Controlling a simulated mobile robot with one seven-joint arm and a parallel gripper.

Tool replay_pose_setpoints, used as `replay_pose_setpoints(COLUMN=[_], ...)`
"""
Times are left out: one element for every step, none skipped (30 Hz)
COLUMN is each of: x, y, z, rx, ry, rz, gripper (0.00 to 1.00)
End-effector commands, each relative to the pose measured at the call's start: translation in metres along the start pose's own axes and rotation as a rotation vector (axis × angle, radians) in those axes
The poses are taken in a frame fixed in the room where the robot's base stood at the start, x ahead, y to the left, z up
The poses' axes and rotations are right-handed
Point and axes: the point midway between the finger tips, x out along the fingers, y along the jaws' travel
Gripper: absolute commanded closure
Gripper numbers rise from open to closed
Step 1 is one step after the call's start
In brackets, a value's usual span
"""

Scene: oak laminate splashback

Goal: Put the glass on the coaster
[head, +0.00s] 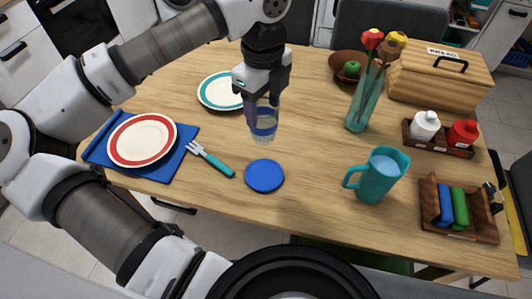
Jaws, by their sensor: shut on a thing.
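A clear glass with a blue band (264,125) is held in my gripper (259,101), whose fingers are shut on its upper part. The glass looks upright and appears to be above the table. The round blue coaster (264,176) lies flat and bare on the table, just below the glass in the head view. The glass and the coaster do not overlap in the picture. The exact height of the glass is hard to tell.
A red-rimmed plate (142,140) sits on a blue mat (184,152). A teal-rimmed plate (219,91) and a flower vase (363,103) stand farther back.

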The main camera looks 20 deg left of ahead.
Motion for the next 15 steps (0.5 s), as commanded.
replay_pose_setpoints(x=[0.012,0.02,0.031,0.039,0.047,0.058,0.066,0.073,0.082,0.089,0.094,0.101,0.105,0.108,0.112], y=[0.001,0.001,0.0,0.001,0.001,0.001,0.0,0.0,0.0,0.0,0.0,0.0,0.0,0.0,0.0], z=[-0.002,-0.001,-0.001,-0.002,-0.002,-0.001,-0.002,-0.002,-0.001,-0.001,-0.001,-0.001,-0.001,-0.001,-0.001], rx=[0.003,0.003,0.002,0.003,0.002,0.002,0.002,0.002,0.001,0.001,0.002,0.001,0.001,0.001,0.001], ry=[0.006,0.005,0.006,0.006,0.007,0.006,0.006,0.005,0.005,0.005,0.004,0.004,0.003,0.003,0.002], rz=[0.002,0.002,0.0,0.001,0.002,0.001,0.001,0.001,0.001,0.001,0.0,0.0,-0.001,0.0,0.0], gripper=[0.85,0.85,0.85,0.85,0.85,0.85,0.85,0.85,0.85,0.85,0.85,0.85,0.85,0.85,0.85])
